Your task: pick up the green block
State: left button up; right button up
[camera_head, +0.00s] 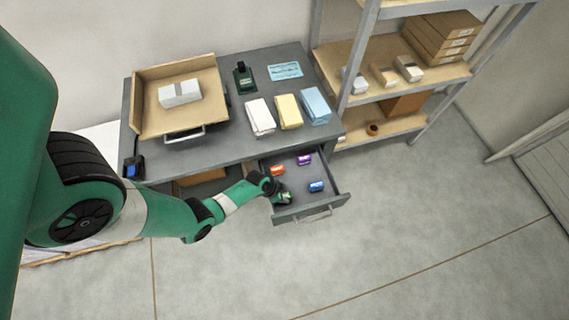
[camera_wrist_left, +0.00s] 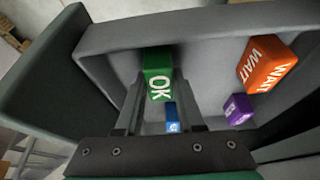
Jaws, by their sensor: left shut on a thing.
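The green block (camera_wrist_left: 158,78), with white "OK" lettering, is between the fingers of my left gripper (camera_wrist_left: 158,108) in the left wrist view. The gripper is shut on it, inside the open drawer (camera_head: 333,201). In the head view the left gripper (camera_head: 283,199) is at the drawer's front left and mostly hides the green block. I cannot tell whether the block touches the drawer floor. My right gripper is not in view.
In the drawer are an orange block (camera_head: 277,170), a purple block (camera_head: 304,160) and a blue block (camera_head: 316,186). The desk (camera_head: 225,147) above holds a wooden tray (camera_head: 150,122) and paper stacks. A shelf (camera_head: 385,90) stands to the right.

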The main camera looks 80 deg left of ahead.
aim_at(284, 196)
pick_arm(q)
grip_shut()
notch_tip(284, 196, up, 10)
jog(key=p, duration=0.7)
